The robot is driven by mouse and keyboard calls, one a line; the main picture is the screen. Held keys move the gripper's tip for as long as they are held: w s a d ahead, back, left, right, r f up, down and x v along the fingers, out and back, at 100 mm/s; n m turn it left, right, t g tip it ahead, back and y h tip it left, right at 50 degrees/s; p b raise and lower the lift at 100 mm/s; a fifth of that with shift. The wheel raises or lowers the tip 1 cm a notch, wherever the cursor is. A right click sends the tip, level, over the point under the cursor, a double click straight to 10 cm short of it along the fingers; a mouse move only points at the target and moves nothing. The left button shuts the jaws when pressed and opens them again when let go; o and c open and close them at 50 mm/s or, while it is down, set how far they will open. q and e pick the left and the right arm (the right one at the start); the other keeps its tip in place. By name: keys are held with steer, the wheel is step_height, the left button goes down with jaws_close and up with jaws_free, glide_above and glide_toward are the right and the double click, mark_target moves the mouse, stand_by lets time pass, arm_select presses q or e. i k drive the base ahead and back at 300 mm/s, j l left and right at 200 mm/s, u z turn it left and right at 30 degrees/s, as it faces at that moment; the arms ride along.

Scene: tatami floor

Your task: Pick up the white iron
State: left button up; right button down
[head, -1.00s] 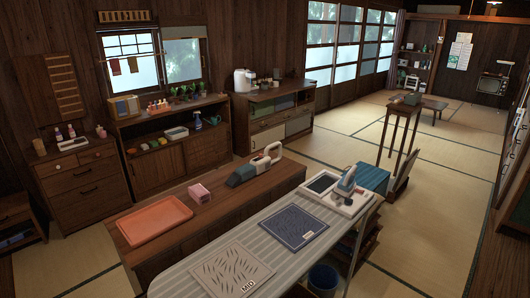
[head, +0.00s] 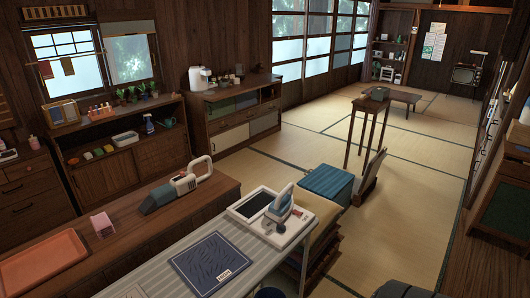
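The white iron (head: 280,206) with a blue-grey part rests tilted on a white tray-like stand (head: 303,226), at the far end of the striped ironing board (head: 246,238). A dark panel (head: 254,205) lies on the left part of the stand. Neither of my grippers shows in the head view, so nothing is seen touching the iron.
A blue patterned mat (head: 208,262) lies on the board in front of the stand. A wooden counter left of it holds a handheld vacuum (head: 176,187), a pink box (head: 102,224) and an orange tray (head: 42,262). Tatami floor (head: 400,215) is open to the right, beyond a blue box (head: 327,182).

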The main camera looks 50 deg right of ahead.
mark_target(280, 208)
steer(key=l+u, duration=0.1)
steer(key=l, duration=0.4)
steer(key=l+u, duration=0.1)
steer(key=l, duration=0.35)
steer(key=k+l+u, duration=0.1)
steer(key=l, duration=0.4)
steer(key=l+u, duration=0.1)
steer(key=l, duration=0.35)
steer(key=k+l+u, duration=0.1)
steer(key=l, duration=0.35)
steer(key=k+l+u, duration=0.1)
steer(key=l, duration=0.35)
steer(key=l+u, duration=0.1)
steer(key=l, duration=0.35)
steer(key=k+l+u, duration=0.1)
steer(key=l, duration=0.35)
steer(key=k+l+u, duration=0.15)
steer(key=l, duration=0.3)
steer(key=k+l+u, duration=0.1)
steer(key=l, duration=0.35)
steer(key=k+l+u, duration=0.1)
steer(key=l, duration=0.35)
